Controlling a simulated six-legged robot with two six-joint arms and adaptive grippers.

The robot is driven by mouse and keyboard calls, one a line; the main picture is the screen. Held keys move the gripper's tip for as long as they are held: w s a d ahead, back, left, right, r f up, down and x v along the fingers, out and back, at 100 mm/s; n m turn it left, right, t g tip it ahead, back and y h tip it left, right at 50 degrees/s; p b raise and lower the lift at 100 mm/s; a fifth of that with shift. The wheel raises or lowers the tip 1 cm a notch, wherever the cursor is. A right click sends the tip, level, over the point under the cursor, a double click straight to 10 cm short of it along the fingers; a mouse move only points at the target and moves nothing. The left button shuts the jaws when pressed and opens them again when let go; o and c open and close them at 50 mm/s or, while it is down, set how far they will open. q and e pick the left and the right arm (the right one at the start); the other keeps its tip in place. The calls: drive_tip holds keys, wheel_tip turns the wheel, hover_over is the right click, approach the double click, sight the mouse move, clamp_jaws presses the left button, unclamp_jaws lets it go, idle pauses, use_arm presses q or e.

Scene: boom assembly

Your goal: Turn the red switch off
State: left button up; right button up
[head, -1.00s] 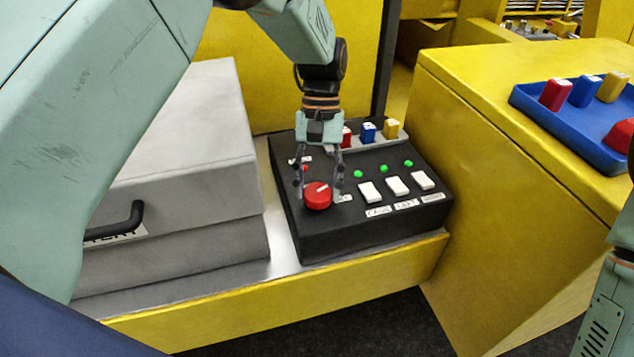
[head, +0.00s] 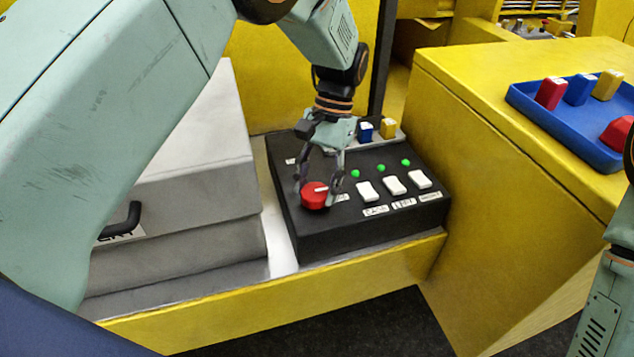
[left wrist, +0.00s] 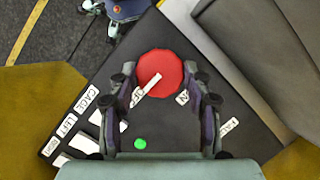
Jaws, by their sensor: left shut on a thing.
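The red switch (head: 314,197) is a round knob with a white pointer mark, near the front left of a black control box (head: 345,232). My left gripper (head: 316,186) reaches down from above and is shut on the knob, one finger on each side. In the left wrist view the red knob (left wrist: 160,70) shows beyond the fingers. Its white mark slants to the lower left, toward a label partly hidden by a finger. An ON label (left wrist: 182,97) lies on the other side. My right gripper is out of view.
Beside the knob are white rocker switches (head: 394,185) with green lights (head: 381,167) behind them. Blue and yellow blocks (head: 388,128) stand at the box's back. A grey battery case (head: 180,190) is at left. A blue tray (head: 570,130) sits on the yellow surface at right.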

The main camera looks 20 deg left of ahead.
use_arm(q)
drive_tip(key=o, duration=1.2)
drive_tip(key=shift+s, duration=0.1)
drive_tip(key=shift+c, duration=0.2)
drive_tip(key=shift+w+r, duration=0.2)
drive_tip(key=a+v, duration=0.1)
drive_tip(key=v, duration=1)
drive_tip(key=shift+d+r, duration=0.25)
drive_tip(key=shift+d, duration=0.25)
